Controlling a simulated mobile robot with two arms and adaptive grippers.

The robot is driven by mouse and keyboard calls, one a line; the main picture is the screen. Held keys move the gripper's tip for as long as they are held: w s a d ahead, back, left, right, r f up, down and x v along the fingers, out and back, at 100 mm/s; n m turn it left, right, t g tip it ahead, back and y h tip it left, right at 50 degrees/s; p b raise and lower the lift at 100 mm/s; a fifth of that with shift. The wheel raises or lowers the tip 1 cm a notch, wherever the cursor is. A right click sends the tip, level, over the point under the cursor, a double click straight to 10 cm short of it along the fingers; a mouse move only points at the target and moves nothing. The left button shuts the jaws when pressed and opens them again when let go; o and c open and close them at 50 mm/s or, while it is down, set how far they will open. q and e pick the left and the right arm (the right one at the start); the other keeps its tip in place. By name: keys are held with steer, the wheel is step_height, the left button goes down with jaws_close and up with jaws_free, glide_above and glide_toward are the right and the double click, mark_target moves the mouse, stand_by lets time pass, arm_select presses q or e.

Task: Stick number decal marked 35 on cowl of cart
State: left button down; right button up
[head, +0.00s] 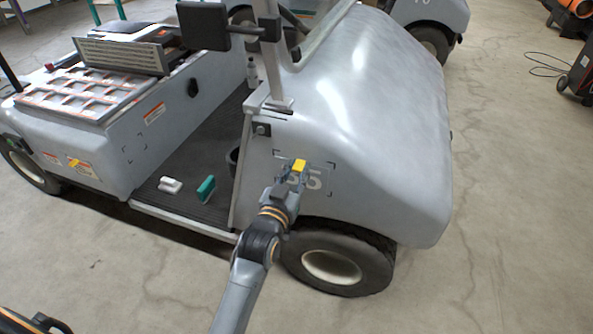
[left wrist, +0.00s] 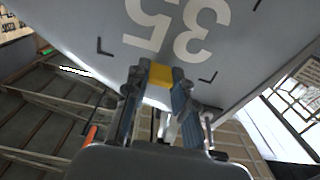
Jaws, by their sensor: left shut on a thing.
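The cart's grey cowl (head: 375,110) fills the right middle of the head view. The number decal marked 35 (head: 312,179) is on or right at the cowl's side, between dark corner marks. It shows upside down in the left wrist view (left wrist: 188,42). My left gripper (head: 297,170) is shut on a yellow tab (left wrist: 160,75) by the decal's edge, in front of part of the digits. I cannot tell whether the tab belongs to the decal or whether the whole decal touches the cowl. My right gripper is not in view.
The front wheel (head: 333,266) is just below my gripper. A teal block (head: 206,189) and a white piece (head: 170,185) lie on the cart's floor (head: 190,160). Another yellow tab (head: 74,163) is on the rear side panel.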

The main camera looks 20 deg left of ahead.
arm_select(q)
steer(key=shift+w, duration=0.1)
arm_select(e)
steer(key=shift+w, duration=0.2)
arm_select(q)
steer(key=shift+w, duration=0.1)
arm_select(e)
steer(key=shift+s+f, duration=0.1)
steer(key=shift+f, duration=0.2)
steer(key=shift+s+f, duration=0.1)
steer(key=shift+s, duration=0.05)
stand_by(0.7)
arm_select(q)
steer(key=shift+w, duration=0.1)
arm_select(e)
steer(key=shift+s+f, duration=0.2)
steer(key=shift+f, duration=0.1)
arm_select(q)
steer(key=shift+w, duration=0.15)
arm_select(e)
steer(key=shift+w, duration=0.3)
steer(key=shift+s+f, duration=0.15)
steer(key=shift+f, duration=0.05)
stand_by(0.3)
